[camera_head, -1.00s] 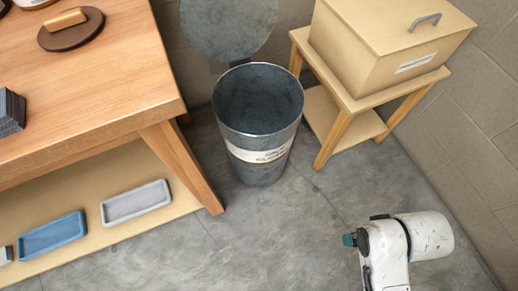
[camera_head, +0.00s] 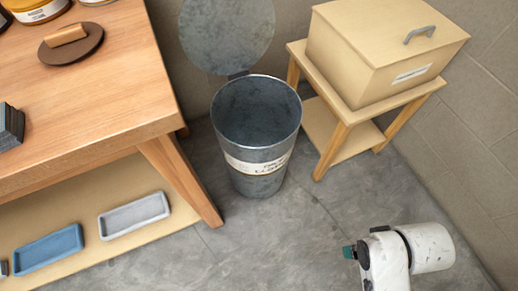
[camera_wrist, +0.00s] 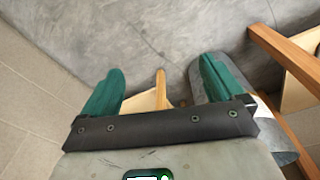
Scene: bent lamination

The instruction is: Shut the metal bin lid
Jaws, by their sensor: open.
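The round grey metal bin (camera_head: 255,178) stands upright on the floor with its mouth uncovered. Its disc-shaped lid (camera_head: 228,36) stands raised behind the rim, near the wall, joined by a small dark hinge piece. In the wrist view, part of the bin (camera_wrist: 198,88) shows beside and behind the right green finger; the lid is not seen there. My gripper (camera_wrist: 164,88) is open, with its green fingers wide apart and nothing between them that it holds. In the head view my white arm is at the lower right, well apart from the bin, with a teal tip.
A wooden workbench (camera_head: 110,110) with a lower shelf stands left of the bin. A small wooden stand (camera_head: 340,130) carrying a beige lidded box (camera_head: 385,55) stands to the right, near the wall. The floor (camera_head: 290,245) in front of the bin is clear.

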